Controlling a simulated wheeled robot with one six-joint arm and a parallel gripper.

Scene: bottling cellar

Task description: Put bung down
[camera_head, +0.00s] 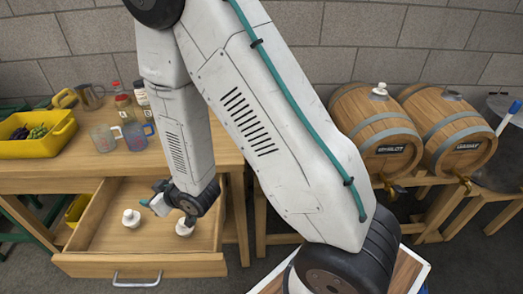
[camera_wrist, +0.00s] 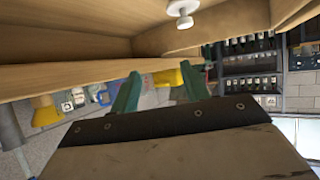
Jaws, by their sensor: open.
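Two white bungs are in the open wooden drawer (camera_head: 170,266). One bung (camera_head: 131,218) stands upright toward the left of the drawer floor. The other bung (camera_head: 184,227) is near the right side, partly hidden by my gripper (camera_head: 166,210). My gripper is open, with nothing seen between its fingers. In the wrist view its green fingers (camera_wrist: 160,72) are spread apart. One white bung (camera_wrist: 182,13) shows there beyond the fingertips, against the drawer wood; I cannot tell which of the two it is.
The workbench (camera_head: 50,180) holds a yellow crate (camera_head: 60,140) of grapes, mugs, a metal jug and small jars. Two barrels (camera_head: 372,125) (camera_head: 450,120) rest on a wooden stand at right; a white bung (camera_head: 380,90) sits on the left one. The drawer's walls surround my gripper closely.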

